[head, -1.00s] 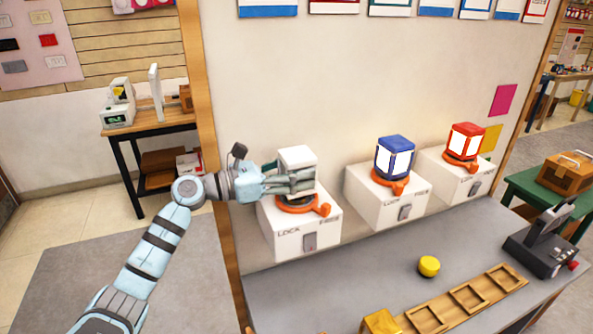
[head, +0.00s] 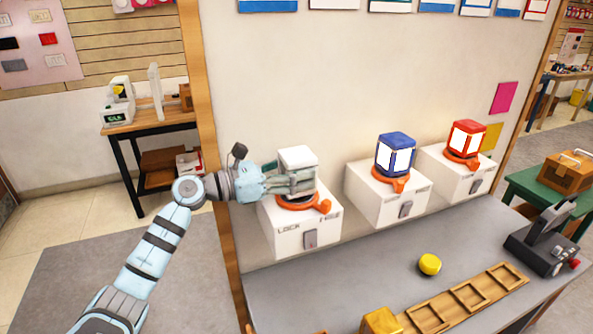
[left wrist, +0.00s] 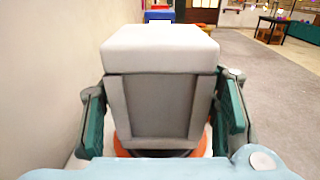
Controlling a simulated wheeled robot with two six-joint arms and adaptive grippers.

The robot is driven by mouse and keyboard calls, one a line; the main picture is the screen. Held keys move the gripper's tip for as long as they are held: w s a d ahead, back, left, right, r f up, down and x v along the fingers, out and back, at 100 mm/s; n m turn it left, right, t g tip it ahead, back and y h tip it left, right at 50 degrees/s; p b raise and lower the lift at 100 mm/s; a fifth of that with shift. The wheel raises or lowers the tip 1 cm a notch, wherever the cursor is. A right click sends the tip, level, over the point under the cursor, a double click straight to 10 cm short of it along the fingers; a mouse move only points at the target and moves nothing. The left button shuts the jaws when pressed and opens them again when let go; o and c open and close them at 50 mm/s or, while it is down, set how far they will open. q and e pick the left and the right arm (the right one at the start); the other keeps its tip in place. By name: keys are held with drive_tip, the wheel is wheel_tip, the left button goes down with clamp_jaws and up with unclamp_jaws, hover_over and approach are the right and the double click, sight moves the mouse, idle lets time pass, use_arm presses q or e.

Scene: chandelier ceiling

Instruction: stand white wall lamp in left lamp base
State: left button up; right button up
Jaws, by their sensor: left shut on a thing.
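The white wall lamp (head: 298,157) is upright at the left lamp base (head: 300,229), a white box with an orange ring and lever (head: 322,207) on top. My left gripper (head: 290,182) is shut on the lamp from the left side. In the left wrist view the lamp (left wrist: 160,50) fills the middle, with green-padded fingers on both sides and orange of the ring below it. The lamp's lower end is hidden by the gripper and ring, so I cannot tell whether it is fully seated. My right gripper is not in view.
A blue lamp (head: 396,154) and a red lamp (head: 467,139) stand lit in the middle base (head: 385,207) and right base (head: 455,180). A yellow button (head: 429,264), a wooden tray (head: 470,299) and a dark device (head: 541,246) are on the grey table. The wall is close behind.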

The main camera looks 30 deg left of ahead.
use_arm(q)
drive_tip(key=shift+f+b, duration=0.3)
drive_tip(key=shift+f, duration=0.05)
drive_tip(key=o, duration=1.4)
